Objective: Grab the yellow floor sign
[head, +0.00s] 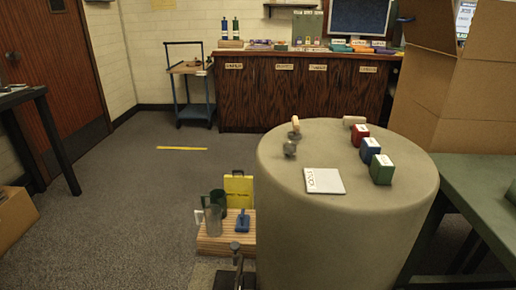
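A yellow panel (239,190) with a handle-like top stands upright at the back of a low wooden platform (215,244), left of the round table. It looks like the yellow floor sign, but any print on it is too small to read. Its lower part is partly hidden by the things in front of it.
Jugs (213,217) and a blue tool (242,221) stand on the platform. The round table (275,200) holds small blocks and a white card. A yellow strip (182,148) lies on the floor. A blue cart (194,108) stands behind. Carpet left of the platform is clear.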

